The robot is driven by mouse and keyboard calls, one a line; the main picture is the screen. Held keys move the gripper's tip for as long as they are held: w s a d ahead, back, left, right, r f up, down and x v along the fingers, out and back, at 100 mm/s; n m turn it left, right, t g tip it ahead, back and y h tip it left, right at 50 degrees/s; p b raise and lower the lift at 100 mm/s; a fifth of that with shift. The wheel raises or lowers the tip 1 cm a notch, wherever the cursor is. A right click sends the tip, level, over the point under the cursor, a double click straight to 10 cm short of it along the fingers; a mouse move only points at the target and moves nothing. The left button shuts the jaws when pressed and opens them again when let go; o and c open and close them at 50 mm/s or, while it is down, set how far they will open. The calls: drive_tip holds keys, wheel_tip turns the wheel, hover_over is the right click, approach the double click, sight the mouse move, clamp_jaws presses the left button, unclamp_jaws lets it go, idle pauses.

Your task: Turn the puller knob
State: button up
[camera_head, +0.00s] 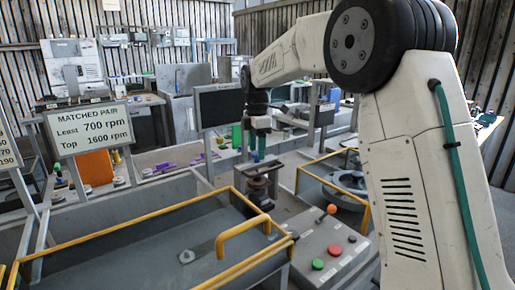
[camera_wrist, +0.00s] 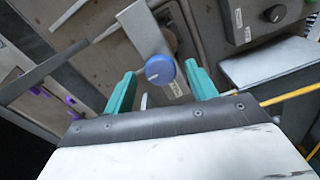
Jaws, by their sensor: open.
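A round blue knob (camera_wrist: 160,70) with a white pointer line shows in the wrist view, beside a pale grey bar with a small label too small to read. I take it to be the puller knob. My gripper (camera_wrist: 159,73) is open, its teal fingers on either side of the knob in the picture, with gaps visible on both sides. I cannot tell whether the fingertips reach the knob's depth. In the head view my gripper (camera_head: 257,154) points down above a dark stand (camera_head: 259,188); the blue knob is not clearly seen there.
A yellow-railed grey tray (camera_head: 150,262) stands in front. A control box (camera_head: 325,252) with green, orange and red buttons is at its right. A second yellow-railed bay (camera_head: 345,185) lies behind the box. A black dial (camera_wrist: 275,13) on a dark box is at the wrist view's upper right.

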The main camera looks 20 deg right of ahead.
drive_tip(key=shift+f, duration=0.25)
drive_tip(key=c, duration=1)
drive_tip(key=shift+m, duration=0.4)
drive_tip(key=m, duration=0.4)
drive_tip(key=shift+m, duration=0.3)
drive_tip(key=m, duration=0.5)
drive_tip(key=shift+m, duration=0.3)
drive_tip(key=m, duration=0.5)
drive_tip(key=shift+r, duration=0.1)
drive_tip(key=m, duration=0.5)
drive_tip(key=shift+m, duration=0.4)
